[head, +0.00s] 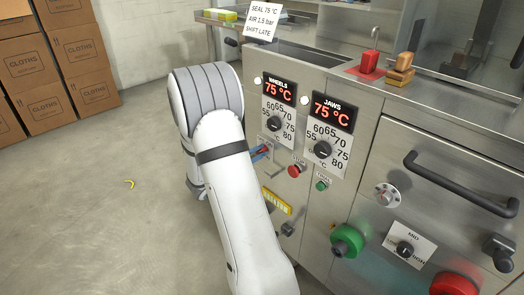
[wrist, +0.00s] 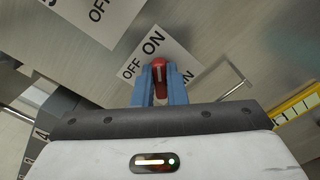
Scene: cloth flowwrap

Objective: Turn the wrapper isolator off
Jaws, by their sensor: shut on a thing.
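The wrapper isolator is a red handle (wrist: 159,65) on a white label plate (wrist: 178,48) marked OFF and ON, in the middle of the wrist view. My gripper (wrist: 160,82) has its two blue fingers closed on the handle, one on each side. The fingers hide the handle's lower part and some of the lettering, so I cannot tell for sure which mark it points to. In the head view my gripper (head: 261,152) is at the machine's steel front, left of a red button, and my arm hides most of that spot.
Another OFF plate (wrist: 98,14) is close by in the wrist view. The head view shows the WHEELS dial (head: 274,116), the JAWS dial (head: 322,150), a red button (head: 297,170), a green knob (head: 346,241) and a black door handle (head: 460,183). Boxes (head: 50,65) stand left; the floor between is mostly clear.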

